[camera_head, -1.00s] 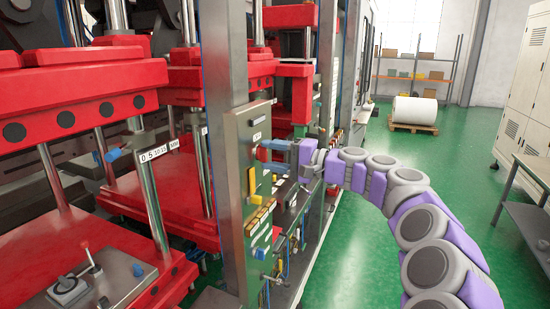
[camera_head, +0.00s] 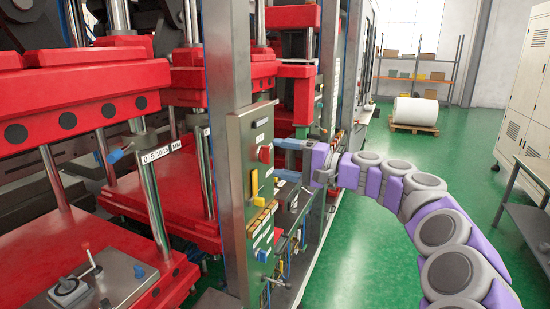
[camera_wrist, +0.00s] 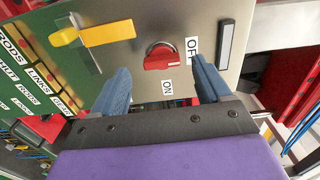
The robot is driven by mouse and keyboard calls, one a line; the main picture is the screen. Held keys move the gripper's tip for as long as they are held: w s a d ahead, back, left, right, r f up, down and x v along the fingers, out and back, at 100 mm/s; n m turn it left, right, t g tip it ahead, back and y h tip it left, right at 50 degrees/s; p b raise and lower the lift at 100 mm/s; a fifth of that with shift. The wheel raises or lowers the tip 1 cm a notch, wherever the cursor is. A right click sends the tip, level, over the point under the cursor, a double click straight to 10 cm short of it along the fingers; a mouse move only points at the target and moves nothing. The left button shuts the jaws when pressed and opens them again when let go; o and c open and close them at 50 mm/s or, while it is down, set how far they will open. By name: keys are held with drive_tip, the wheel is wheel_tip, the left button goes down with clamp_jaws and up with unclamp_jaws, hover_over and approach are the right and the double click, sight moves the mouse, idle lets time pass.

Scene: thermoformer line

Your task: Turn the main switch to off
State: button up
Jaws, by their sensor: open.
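The main switch is a red rotary knob (camera_wrist: 160,58) on a grey-green control panel (camera_wrist: 190,18). An OFF label (camera_wrist: 192,48) and an ON label (camera_wrist: 167,87) sit beside it in the wrist view. In the head view the red knob (camera_head: 265,154) shows uncovered on the upper panel. In the wrist view my gripper's two blue fingers (camera_wrist: 162,72) point at the panel, one on each side of the knob. The exact knob angle is hard to tell.
A yellow lever (camera_wrist: 92,35) sits beside the knob; it also shows below it in the head view (camera_head: 254,187). A blue knob (camera_head: 262,255) is low on the panel. A grey post (camera_head: 228,110) and red press plates (camera_head: 70,240) stand left.

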drive_tip(key=p+v, duration=0.2)
drive_tip(key=v, duration=1.2)
drive_tip(key=shift+s+d, duration=0.15)
drive_tip(key=shift+d, duration=0.05)
drive_tip(key=s+a+f+n+g+h, duration=0.2)
drive_tip(key=s+a+g+h, duration=0.1)
drive_tip(key=s+a, duration=0.5)
drive_tip(key=s+a+f+n+g+h, duration=0.25)
drive_tip(key=s+a, duration=0.25)
drive_tip(key=s, duration=0.6)
drive_tip(key=s+d+f+g+h, duration=0.2)
drive_tip(key=s+f+h, duration=0.3)
drive_tip(key=s+f, duration=0.5)
drive_tip(key=s+d+f+h, duration=0.6)
drive_tip(key=s+d+f, duration=0.4)
drive_tip(key=s+d, duration=0.4)
drive_tip(key=shift+s+m, duration=0.35)
drive_tip(key=shift+s, duration=0.05)
drive_tip(key=shift+a+f+g+h, duration=0.1)
drive_tip(key=shift+g+h, duration=0.15)
